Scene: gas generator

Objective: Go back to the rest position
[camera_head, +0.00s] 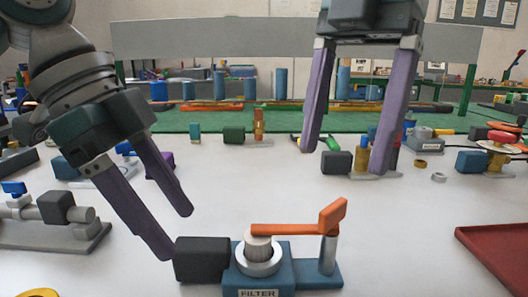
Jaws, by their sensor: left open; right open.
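My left gripper (180,234) comes in from the left and hangs open, its purple fingers apart with nothing between them. Its lower fingertip is close to the dark block of the filter unit; I cannot tell whether they touch. My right gripper (343,160) is at the upper right, open and pointing down, with nothing held between its fingers. The blue filter unit (258,281) stands at the front centre, with a grey cylinder on top and an orange lever (300,226) across it to a post on the right.
A grey pipe fitting (52,213) lies at the left and a red tray (496,258) at the right edge. Several small parts stand along the back of the white table (400,225), before a green mat (210,121). The middle of the table is mostly clear.

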